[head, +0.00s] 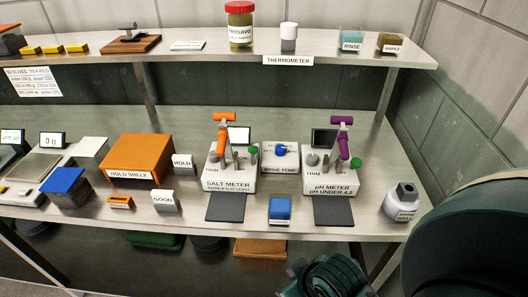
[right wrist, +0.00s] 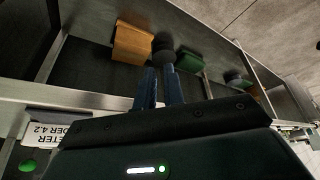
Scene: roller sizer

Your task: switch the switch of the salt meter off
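The salt meter (head: 229,183) is a white box on the bench, left of the pH meter. An orange probe holder (head: 224,121) and a small display (head: 239,136) stand on it. A grey trim knob is on its left and a round green part (head: 256,150) at its right; which part is the switch, and its position, I cannot tell. My right gripper (right wrist: 160,76) shows two blue fingers slightly apart with nothing between them. It is low, near the bench front, away from the salt meter. My left gripper is out of view.
The pH meter (head: 330,186) with a purple holder stands to the right; its label (right wrist: 50,132) shows in the right wrist view. A brine temp unit (head: 280,163) sits between the meters. Dark mats and a blue block (head: 280,210) lie in front. A shelf runs above.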

